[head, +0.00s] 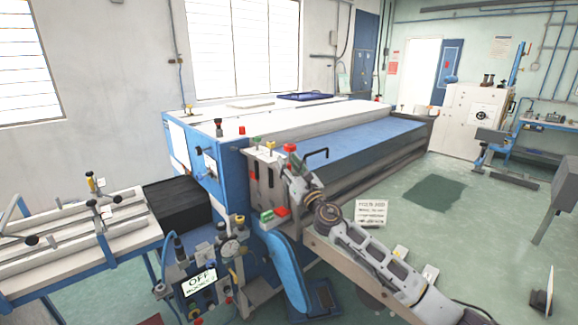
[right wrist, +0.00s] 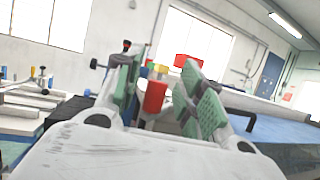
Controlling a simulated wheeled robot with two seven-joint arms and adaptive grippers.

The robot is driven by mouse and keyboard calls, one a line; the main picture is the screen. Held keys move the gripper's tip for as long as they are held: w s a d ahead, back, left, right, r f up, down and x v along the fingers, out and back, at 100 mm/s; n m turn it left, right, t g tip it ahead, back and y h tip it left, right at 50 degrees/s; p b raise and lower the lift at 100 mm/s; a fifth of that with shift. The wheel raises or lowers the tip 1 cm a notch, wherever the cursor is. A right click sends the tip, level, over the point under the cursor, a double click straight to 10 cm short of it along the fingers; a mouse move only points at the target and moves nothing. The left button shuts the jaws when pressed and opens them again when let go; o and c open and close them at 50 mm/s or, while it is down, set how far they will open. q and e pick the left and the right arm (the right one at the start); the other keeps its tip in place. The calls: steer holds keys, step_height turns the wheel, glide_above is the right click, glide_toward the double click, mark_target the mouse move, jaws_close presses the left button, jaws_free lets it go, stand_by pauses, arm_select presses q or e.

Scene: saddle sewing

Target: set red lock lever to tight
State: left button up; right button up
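A red knob (head: 290,148) stands on top of a grey bracket (head: 265,180) at the front corner of the blue machine, beside a yellow knob (head: 271,146) and a green knob (head: 255,140). My right gripper (head: 293,187) is at this bracket, just below the red knob. In the right wrist view its green-padded fingers (right wrist: 163,97) are apart. A red cylinder (right wrist: 154,96) shows in the gap between them, with no clear contact. A wider red piece (right wrist: 187,62) shows above the right finger. I cannot tell which red part is the lock lever. My left gripper is out of view.
A black handle (head: 317,154) sticks out right of the bracket. Below are a red block (head: 283,212), a green block (head: 266,215) and a panel with an OFF sign (head: 199,282). A rail table (head: 70,240) stands left. The green floor at right is mostly clear.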

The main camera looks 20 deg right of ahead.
steer(key=v, duration=1.2)
stand_by(1.1)
steer(key=shift+r, duration=0.1)
stand_by(0.6)
